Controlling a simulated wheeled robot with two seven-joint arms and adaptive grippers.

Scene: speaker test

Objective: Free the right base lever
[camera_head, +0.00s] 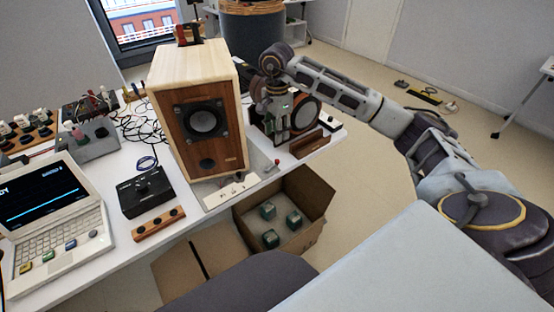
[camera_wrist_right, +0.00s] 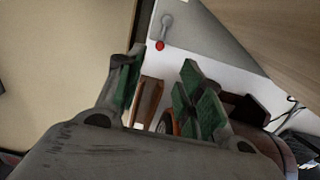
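The wooden speaker (camera_head: 203,122) stands upright on a grey base plate (camera_head: 232,192) on the white table. A small lever with a red tip (camera_head: 276,164) is at the plate's right side. In the right wrist view the grey lever with its red knob (camera_wrist_right: 160,46) lies ahead of the fingertips, apart from them. My right gripper (camera_head: 290,134) is to the right of the speaker, above the table. In the wrist view its green-padded fingers (camera_wrist_right: 157,78) are spread with nothing gripped. Whether the lever is latched cannot be told. My left gripper is not in view.
A second speaker-like unit (camera_head: 304,112) and a wooden rack (camera_head: 308,143) are right behind my right gripper. An open cardboard box (camera_head: 312,190) with several green blocks stands below the table edge. A laptop (camera_head: 48,205), black box (camera_head: 146,190) and cables crowd the left.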

